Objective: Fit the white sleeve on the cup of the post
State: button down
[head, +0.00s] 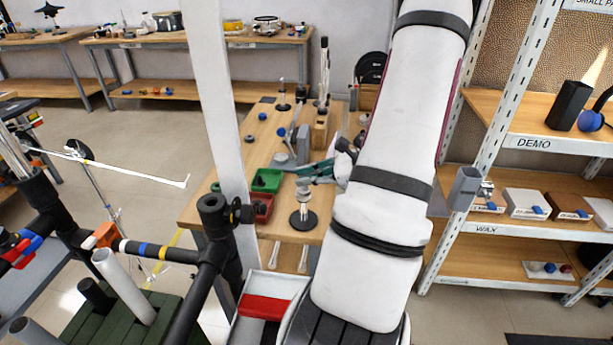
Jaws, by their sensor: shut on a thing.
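The post (303,207) stands upright on a round black base near the front edge of the wooden bench. My gripper (306,175), with teal-green fingers, reaches left from behind my white arm to just above the post. It is shut on a small pale piece, seemingly the white sleeve (304,182), right at the post's top. The cup is hard to make out under it. I cannot tell whether the sleeve is around the cup, resting on it or a little above. My arm hides the gripper's wrist and the bench to the right.
A green bin (266,180) and a red bin (262,207) stand left of the post. Another stand (283,98) is farther back on the bench. A white upright column crosses the view at left. Shelves (525,143) line the right side. The floor at left is partly clear.

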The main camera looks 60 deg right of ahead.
jog(key=c, duration=1.6)
grip_release()
jog(key=shift+o, duration=0.2)
jog(key=v, duration=1.2)
